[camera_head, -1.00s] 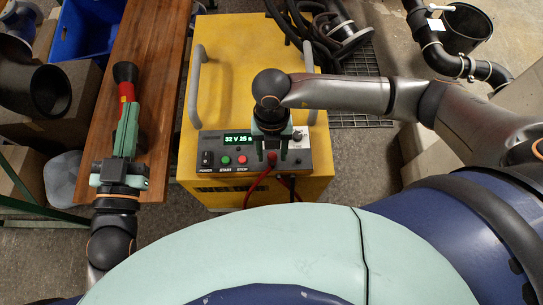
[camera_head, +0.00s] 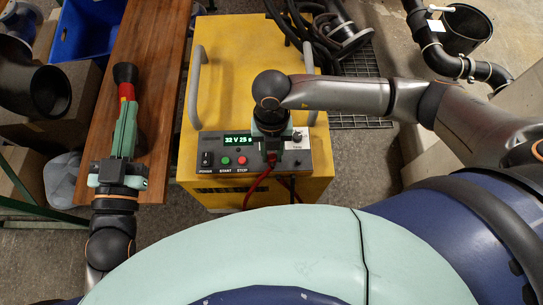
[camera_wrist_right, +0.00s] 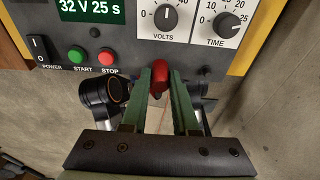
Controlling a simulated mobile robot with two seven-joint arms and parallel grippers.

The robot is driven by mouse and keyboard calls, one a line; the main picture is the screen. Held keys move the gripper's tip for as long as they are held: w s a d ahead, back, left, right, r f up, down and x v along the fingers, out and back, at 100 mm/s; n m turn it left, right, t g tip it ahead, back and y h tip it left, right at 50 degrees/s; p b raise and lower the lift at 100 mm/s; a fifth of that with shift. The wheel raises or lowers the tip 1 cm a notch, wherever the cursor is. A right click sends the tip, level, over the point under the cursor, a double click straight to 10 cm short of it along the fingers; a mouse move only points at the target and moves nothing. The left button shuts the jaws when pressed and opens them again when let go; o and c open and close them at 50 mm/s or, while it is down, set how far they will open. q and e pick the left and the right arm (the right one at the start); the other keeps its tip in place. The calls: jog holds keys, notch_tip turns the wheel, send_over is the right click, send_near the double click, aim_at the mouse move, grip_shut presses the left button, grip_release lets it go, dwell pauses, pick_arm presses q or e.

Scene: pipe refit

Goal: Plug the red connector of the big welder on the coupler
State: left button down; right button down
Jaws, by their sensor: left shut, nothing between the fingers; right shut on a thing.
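The big yellow welder (camera_head: 228,62) stands in the middle of the head view, its display reading 32 V 25 s. My right gripper (camera_wrist_right: 162,92) is at its front panel, shut on the red connector (camera_wrist_right: 160,72). In the head view the connector (camera_head: 271,160) shows just below the gripper, and a red cable runs down from there. My left gripper (camera_head: 126,133) is shut and empty above the wooden bench, pointing away from me. A black part with a red band (camera_head: 126,90) shows at its fingertips; I cannot tell whether they touch or whether it is the coupler.
The wooden bench (camera_head: 150,60) is left of the welder. A blue crate (camera_head: 88,30) and a black pipe (camera_head: 38,90) lie further left. Black cables (camera_head: 310,35) lie behind the welder. Black piping (camera_head: 450,60) stands at the back right.

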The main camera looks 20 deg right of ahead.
aim_at(272, 157)
jog(key=shift+r, duration=0.1)
dwell(0.3)
jog(key=shift+r+p, duration=1.5)
jog(key=shift+r, duration=0.05)
jog(key=shift+r+p, duration=0.9)
jog(key=shift+r, duration=0.05)
